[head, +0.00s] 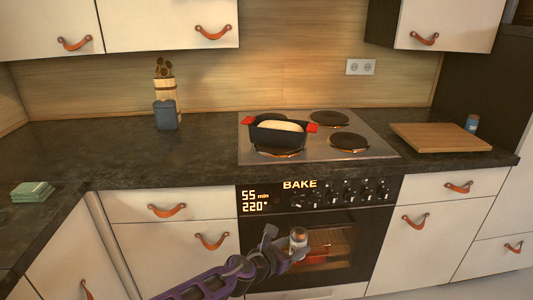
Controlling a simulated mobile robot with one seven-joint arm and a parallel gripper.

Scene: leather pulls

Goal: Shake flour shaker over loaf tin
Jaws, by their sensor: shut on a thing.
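The loaf tin (264,135) is dark with red handles and sits on the front left burner of the cooktop. A pale loaf or dough (278,125) shows inside it. My gripper (296,246) is in front of the oven door, well below and in front of the tin. It is shut on a small upright shaker (298,236) with a pale top, which I take to be the flour shaker. The jaws hide the shaker's lower part. The shaker is apart from the tin.
The cooktop (385,152) has several burners. A wooden board (435,137) lies to its right, with a small blue-labelled jar (472,122) behind it. A blue-grey container (165,115) and a utensil holder (166,87) stand left. Folded green cloths (32,191) lie far left. The counter between is clear.

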